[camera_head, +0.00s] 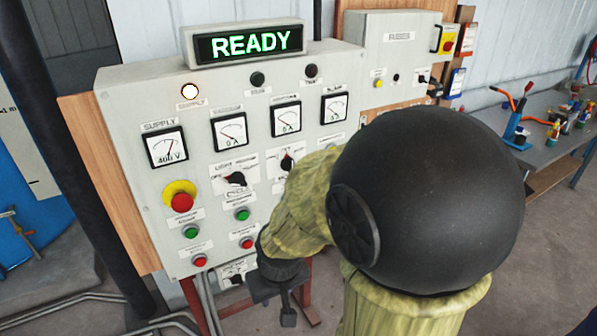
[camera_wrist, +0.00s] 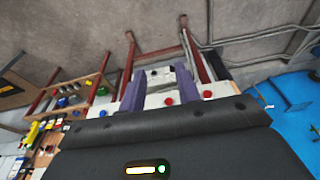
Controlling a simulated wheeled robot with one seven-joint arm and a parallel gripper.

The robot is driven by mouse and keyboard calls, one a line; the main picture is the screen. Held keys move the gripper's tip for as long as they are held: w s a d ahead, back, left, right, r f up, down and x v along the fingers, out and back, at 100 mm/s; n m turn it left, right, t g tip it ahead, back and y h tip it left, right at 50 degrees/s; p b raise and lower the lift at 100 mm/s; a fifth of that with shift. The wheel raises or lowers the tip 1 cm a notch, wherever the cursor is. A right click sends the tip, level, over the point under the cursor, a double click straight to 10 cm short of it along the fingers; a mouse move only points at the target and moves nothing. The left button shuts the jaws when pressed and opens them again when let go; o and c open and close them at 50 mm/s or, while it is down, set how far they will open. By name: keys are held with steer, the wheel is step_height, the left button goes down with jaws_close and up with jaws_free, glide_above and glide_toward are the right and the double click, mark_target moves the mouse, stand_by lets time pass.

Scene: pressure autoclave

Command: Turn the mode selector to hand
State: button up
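The grey control panel (camera_head: 140,110) carries several black rotary selectors. One selector (camera_head: 236,178) is at mid-panel, another (camera_head: 286,162) is to its right beside my arm, and a third (camera_head: 236,279) is at the bottom edge. Their labels are too small to tell surely which is the mode selector. My gripper (camera_head: 287,305) is low in front of the panel, right of the bottom selector; the arm hides part of the panel. In the wrist view, my gripper (camera_wrist: 157,72) has its two purple fingers apart and empty, with a white plate bearing dark parts (camera_wrist: 160,76) showing between them.
A red emergency button (camera_head: 181,201) and green and red push buttons (camera_head: 242,214) sit near the selectors. A lit READY display (camera_head: 249,44) tops the panel. Pipes (camera_head: 205,305) run below the panel.

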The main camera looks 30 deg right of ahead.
steer(key=w+d+r+m+t+h+b, duration=0.1)
steer(key=w+d+t+h+b, duration=0.1)
steer(key=w+d+t+b, duration=0.55)
steer(key=w+d+r+n+t+y+b, duration=0.1)
steer(key=d+r+t+y, duration=0.1)
steer(key=d+r+t, duration=0.5)
steer(key=d+t, duration=0.1)
steer(key=d, duration=0.2)
steer(key=shift+w+d+r+y, duration=0.2)
steer(key=shift+w+d+y, duration=0.1)
steer(key=shift+w, duration=0.05)
steer(key=p, duration=0.7)
glide_toward(289, 166)
steer(key=w, duration=0.8)
steer(key=shift+s+d+f, duration=0.15)
steer(key=shift+d+f, duration=0.05)
steer(key=shift+f, duration=0.05)
